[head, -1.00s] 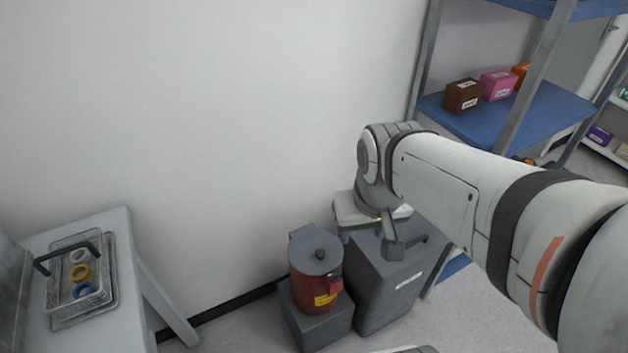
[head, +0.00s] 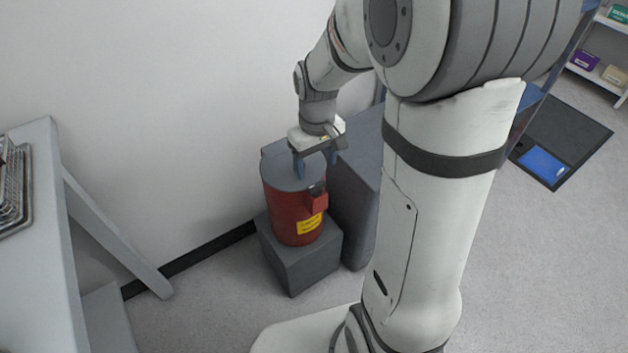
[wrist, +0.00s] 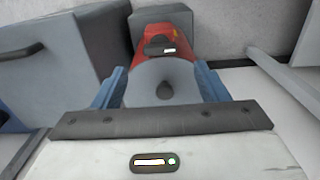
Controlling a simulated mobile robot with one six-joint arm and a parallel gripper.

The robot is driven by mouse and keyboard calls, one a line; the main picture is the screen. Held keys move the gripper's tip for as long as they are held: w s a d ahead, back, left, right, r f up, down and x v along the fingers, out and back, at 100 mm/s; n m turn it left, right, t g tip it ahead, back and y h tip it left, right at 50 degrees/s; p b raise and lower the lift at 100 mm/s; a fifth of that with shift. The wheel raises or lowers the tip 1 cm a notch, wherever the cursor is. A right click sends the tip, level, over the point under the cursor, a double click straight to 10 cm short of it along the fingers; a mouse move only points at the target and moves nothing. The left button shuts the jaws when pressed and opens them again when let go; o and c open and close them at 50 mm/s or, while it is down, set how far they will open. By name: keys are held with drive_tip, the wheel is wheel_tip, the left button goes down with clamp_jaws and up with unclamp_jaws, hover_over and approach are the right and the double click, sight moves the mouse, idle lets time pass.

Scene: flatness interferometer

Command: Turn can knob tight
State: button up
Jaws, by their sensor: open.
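The red can (head: 285,212) with a grey lid (head: 283,178) and a yellow label stands upright on a grey block. My gripper (head: 316,168) is over the lid, pointing down, with its blue fingers apart. In the wrist view the dark knob (wrist: 165,90) sits in the middle of the round grey lid (wrist: 142,84), between my open fingers (wrist: 162,72) with clear space on both sides. I cannot tell how far down the fingertips reach beside the knob. In the head view the knob is hidden by my gripper.
The grey block (head: 305,268) under the can stands near the white wall. A grey cabinet (head: 355,200) is close on the can's right. A table (head: 50,240) with a wire basket is at the left. Open floor lies in front and far right.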

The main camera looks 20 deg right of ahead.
sight(316, 185)
wheel_tip(316, 185, down, 7)
drive_tip(key=shift+r+b, duration=0.1)
drive_tip(key=shift+b, duration=0.9)
drive_tip(key=shift+c, duration=0.4)
drive_tip(key=c, duration=0.9)
